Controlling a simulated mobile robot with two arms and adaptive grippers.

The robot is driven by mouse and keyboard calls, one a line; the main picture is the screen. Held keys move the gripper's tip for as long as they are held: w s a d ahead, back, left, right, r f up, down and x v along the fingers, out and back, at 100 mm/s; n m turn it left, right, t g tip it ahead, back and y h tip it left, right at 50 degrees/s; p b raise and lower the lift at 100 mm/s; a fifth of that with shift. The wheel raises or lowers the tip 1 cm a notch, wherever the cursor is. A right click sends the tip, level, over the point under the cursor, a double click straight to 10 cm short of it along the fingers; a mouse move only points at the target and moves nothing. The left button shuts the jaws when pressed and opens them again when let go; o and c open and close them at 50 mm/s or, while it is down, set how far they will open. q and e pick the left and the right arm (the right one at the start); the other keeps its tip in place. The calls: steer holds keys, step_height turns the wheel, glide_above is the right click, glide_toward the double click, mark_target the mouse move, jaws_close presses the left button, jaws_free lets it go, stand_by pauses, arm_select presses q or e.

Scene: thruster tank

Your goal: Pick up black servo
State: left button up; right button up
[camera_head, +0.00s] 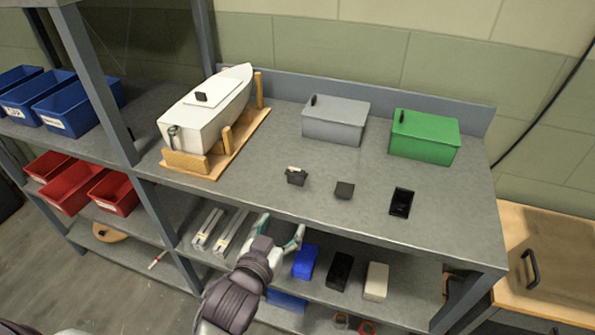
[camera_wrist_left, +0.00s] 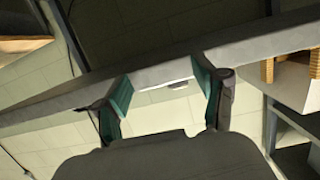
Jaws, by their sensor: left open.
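Three small dark objects lie on the grey workbench top (camera_head: 250,203) in the head view. One is a small black block with a pale piece on top (camera_head: 296,177), probably the black servo. To its right are a plain black block (camera_head: 344,190) and a flat, glossy black case (camera_head: 402,202). I cannot tell for certain which is the servo. My left gripper (camera_head: 281,231) is open and empty by the bench's front edge, apart from these objects. Its spread teal fingers also show in the left wrist view (camera_wrist_left: 163,90), with no small black object between them. My right gripper is out of view.
A white boat hull (camera_head: 205,108) on a wooden stand is at the back left. A grey box (camera_head: 336,120) and a green box (camera_head: 424,136) stand at the back. The lower shelf holds blue, black and white boxes. The bench front is mostly clear.

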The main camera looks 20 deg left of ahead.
arm_select(q)
steer(key=t, duration=0.1)
glide_toward(295, 178)
steer(key=w, duration=0.2)
steer(key=w+f+p, duration=0.1)
steer(key=w, duration=0.2)
steer(key=shift+d, duration=0.25)
steer(key=shift+w, duration=0.45)
steer(key=shift+w+p, duration=0.35)
steer(key=w, duration=0.2)
steer(key=w+p, duration=0.1)
steer(key=w, duration=0.1)
steer(key=shift+w+f, duration=0.25)
steer(key=shift+f, duration=0.15)
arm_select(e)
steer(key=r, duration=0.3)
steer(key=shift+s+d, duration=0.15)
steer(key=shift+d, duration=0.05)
arm_select(q)
steer(key=c, duration=0.9)
steer(key=shift+c, duration=0.2)
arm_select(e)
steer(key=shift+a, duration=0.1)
